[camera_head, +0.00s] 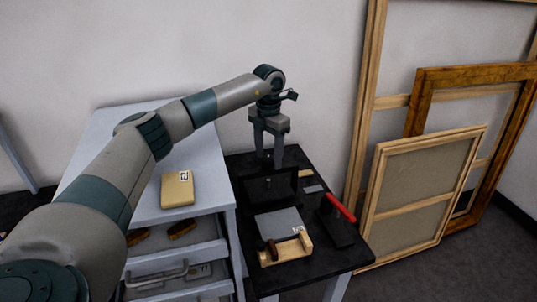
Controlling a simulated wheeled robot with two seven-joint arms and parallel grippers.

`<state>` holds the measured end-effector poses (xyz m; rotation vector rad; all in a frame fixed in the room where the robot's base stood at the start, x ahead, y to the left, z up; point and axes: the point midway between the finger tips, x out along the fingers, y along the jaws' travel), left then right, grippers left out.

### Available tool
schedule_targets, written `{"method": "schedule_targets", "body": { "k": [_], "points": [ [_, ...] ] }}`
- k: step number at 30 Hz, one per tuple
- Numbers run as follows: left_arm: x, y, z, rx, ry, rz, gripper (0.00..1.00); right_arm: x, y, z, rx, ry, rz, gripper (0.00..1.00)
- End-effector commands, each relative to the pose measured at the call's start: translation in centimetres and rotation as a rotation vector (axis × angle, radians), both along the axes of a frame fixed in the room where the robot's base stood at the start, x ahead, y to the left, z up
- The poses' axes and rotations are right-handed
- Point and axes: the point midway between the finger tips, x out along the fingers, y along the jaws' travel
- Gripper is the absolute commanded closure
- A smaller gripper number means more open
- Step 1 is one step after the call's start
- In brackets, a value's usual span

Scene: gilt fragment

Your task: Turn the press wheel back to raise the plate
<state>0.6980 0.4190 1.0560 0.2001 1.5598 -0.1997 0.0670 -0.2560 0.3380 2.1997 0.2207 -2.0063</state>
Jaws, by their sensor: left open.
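My left arm reaches in from the left, and its gripper (269,161) points down over the back of the black table. Its two fingers are apart, with a gap between them, and hold nothing that I can see. A dark upright block (270,187), possibly part of the press, stands just in front of and below the fingers. A grey flat plate (279,222) lies in front of that block. I cannot make out the press wheel; the gripper may hide it. My right gripper is not in view.
A red-handled tool (340,207) on a dark base stands at the table's right. A wooden holder (285,249) with a dark knob is at the front. A yellowish box (178,189) lies on the grey cabinet (205,150). Wooden frames (420,195) lean at right.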

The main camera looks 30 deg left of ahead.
Motion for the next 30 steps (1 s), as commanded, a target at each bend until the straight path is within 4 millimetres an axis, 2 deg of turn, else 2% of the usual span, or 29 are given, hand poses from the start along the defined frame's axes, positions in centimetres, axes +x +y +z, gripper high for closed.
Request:
{"method": "schedule_targets", "body": {
  "k": [8,14,30],
  "points": [
    [0.0,0.0,0.6,0.000,-0.001,-0.001,0.44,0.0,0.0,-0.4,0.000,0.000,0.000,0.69],
    [0.1,0.0,2.8,-0.001,-0.003,-0.001,0.44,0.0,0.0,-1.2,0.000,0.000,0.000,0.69],
    [0.1,0.0,13.5,0.000,-0.004,0.000,0.44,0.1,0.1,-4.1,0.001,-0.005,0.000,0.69]
  ]
}}
